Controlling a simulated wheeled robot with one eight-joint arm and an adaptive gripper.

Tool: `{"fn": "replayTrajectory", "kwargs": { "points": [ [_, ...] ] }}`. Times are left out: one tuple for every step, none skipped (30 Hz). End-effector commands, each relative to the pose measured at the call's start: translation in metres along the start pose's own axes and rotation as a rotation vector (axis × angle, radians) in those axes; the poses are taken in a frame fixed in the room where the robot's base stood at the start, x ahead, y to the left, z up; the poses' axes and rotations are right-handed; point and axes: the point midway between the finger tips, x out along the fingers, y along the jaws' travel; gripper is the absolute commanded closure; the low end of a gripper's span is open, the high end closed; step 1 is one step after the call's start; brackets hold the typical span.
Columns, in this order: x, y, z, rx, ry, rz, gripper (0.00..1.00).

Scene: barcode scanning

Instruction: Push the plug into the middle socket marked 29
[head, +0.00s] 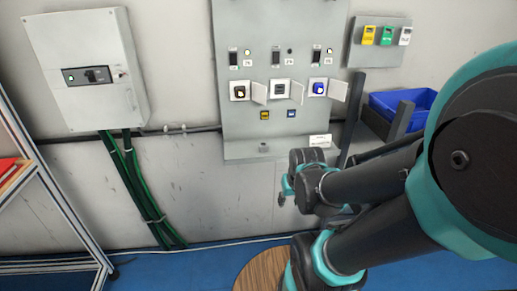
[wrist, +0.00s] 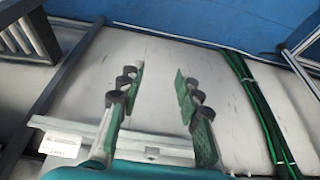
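The middle socket (head: 281,88) is on the grey wall panel (head: 290,30), in a row of three, with its white flap (head: 296,91) swung open to the right. Its face looks grey and dark, and the number above it is too small to read surely. The left socket (head: 239,91) and the right socket (head: 318,88), with a blue face, also have open flaps. I cannot pick out a plug for certain. My gripper (head: 289,188) is below the panel; in the wrist view my gripper (wrist: 158,90) has its fingers apart with nothing between them.
Small yellow (head: 265,115) and blue (head: 291,114) pieces sit under the sockets. A blue bin (head: 402,101) stands at right beside dark posts. A smaller panel (head: 379,42) carries coloured tags. A grey cabinet (head: 86,60) with green cables (head: 140,190) is at left.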

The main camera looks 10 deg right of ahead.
Motion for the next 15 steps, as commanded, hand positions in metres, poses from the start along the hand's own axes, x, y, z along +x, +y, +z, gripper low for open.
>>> {"fn": "replayTrajectory", "kwargs": {
  "points": [
    [0.000,0.000,0.000,0.000,0.000,0.000,0.66],
    [0.000,0.000,0.000,0.000,0.000,0.000,0.66],
    [0.000,0.000,0.000,0.000,0.000,0.000,0.61],
    [-0.001,0.000,-0.002,0.000,0.000,0.000,0.57],
    [-0.002,0.000,-0.007,0.000,0.001,0.000,0.53],
    [-0.004,-0.001,-0.016,-0.001,0.001,0.000,0.48],
    [-0.006,-0.002,-0.027,-0.001,0.002,0.000,0.44],
    [-0.009,-0.003,-0.042,-0.001,0.003,0.000,0.41],
    [-0.015,-0.004,-0.064,-0.002,0.005,0.000,0.40],
    [-0.020,-0.006,-0.084,-0.003,0.006,0.000,0.40],
    [-0.025,-0.008,-0.104,-0.004,0.007,0.000,0.40],
    [-0.033,-0.011,-0.132,-0.004,0.009,0.000,0.40],
    [-0.039,-0.013,-0.153,-0.003,0.011,0.000,0.40],
    [-0.045,-0.016,-0.173,-0.004,0.012,0.000,0.40],
    [-0.052,-0.020,-0.198,-0.005,0.014,0.001,0.40]
  ]
}}
